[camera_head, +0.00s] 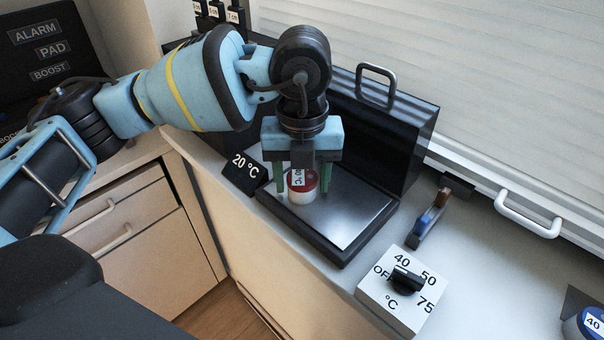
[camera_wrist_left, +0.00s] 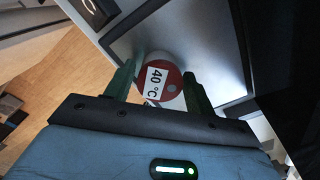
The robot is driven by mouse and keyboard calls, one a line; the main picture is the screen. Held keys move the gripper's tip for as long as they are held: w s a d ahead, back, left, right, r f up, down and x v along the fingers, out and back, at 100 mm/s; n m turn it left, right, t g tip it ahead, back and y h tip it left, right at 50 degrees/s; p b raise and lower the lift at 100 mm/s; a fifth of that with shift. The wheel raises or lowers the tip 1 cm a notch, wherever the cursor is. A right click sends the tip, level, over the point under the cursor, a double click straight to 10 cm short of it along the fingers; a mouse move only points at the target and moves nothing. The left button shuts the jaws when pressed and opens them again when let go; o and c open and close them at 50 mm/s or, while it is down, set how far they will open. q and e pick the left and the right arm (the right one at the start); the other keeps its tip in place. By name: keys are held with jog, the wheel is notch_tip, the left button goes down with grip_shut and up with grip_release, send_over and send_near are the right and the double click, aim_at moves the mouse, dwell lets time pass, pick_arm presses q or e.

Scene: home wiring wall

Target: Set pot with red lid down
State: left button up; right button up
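The pot with the red lid (camera_head: 309,184) stands upright on the metal plate of an open black case (camera_head: 357,216), near the plate's left side. Its white lower body shows below the lid. In the left wrist view the red lid (camera_wrist_left: 171,97) carries a "40 °C" label. My left gripper (camera_head: 302,190) points down over the pot, one green finger on each side. Narrow gaps seem to show between fingers and pot, so the gripper looks open around it. My right gripper is not in view.
A "20 °C" sign (camera_head: 245,166) stands left of the case. The case's upright black back with a handle (camera_head: 376,70) rises behind the plate. A temperature dial box (camera_head: 396,298) and a blue-brown lever (camera_head: 432,216) are to the right. A blue-topped pot (camera_head: 590,322) is at the lower right.

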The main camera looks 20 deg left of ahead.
aim_at(302, 176)
pick_arm(q)
jog(key=shift+o, duration=0.9)
notch_tip(302, 176, up, 12)
jog(key=shift+r+p, duration=0.2)
jog(key=shift+p, duration=0.1)
